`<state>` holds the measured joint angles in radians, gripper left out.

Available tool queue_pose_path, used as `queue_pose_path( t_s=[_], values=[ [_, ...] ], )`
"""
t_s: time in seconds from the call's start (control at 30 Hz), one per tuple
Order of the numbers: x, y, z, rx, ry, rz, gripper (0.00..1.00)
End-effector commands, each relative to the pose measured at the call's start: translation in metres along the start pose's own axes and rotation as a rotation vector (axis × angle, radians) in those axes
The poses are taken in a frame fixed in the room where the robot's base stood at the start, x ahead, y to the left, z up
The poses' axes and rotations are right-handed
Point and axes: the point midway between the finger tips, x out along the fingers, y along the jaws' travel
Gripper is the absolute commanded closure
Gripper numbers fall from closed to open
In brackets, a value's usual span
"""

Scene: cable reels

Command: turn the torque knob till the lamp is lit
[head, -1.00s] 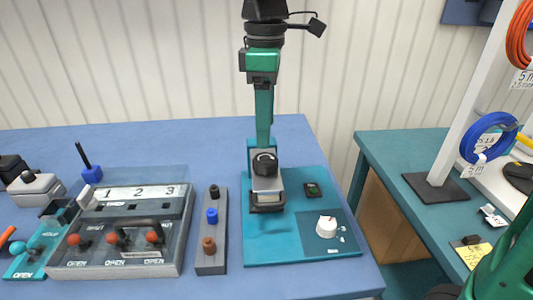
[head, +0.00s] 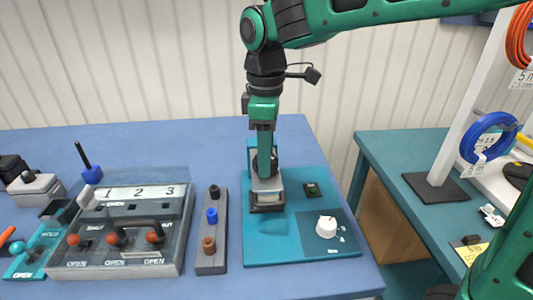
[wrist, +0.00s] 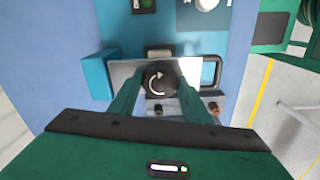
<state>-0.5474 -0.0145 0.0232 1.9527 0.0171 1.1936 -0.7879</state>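A black torque knob (wrist: 160,82) with a white curved arrow sits on top of a teal and grey fixture. In the head view the knob (head: 265,166) is partly hidden by my gripper (head: 264,152), which points straight down over it. In the wrist view the two green fingers of my gripper (wrist: 160,90) stand on either side of the knob, apart; I see no clear contact. A small dark box with a green spot, perhaps the lamp (head: 312,189), lies on the teal base plate; it also shows in the wrist view (wrist: 145,5). I cannot tell if it is lit.
A white dial (head: 326,227) stands on the plate's front right. Left of the plate are a grey strip (head: 211,250) with several coloured knobs and a lever box (head: 125,258). A teal table (head: 415,210) with a reel stand is at right.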

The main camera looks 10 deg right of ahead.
Motion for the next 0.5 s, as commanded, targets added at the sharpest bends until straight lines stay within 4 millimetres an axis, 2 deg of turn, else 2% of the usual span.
queue_pose_path(
  t_s=[0.03,0.07,0.1,0.5],
  values=[
    [-0.0001,0.0007,0.0001,0.002,0.001,0.001,0.72],
    [-0.0002,0.0008,0.0001,0.002,0.001,0.001,0.79],
    [-0.0002,0.0009,0.0001,0.002,0.001,0.002,0.8],
    [-0.0004,0.0023,0.0013,0.074,0.001,0.002,0.8]
  ],
)
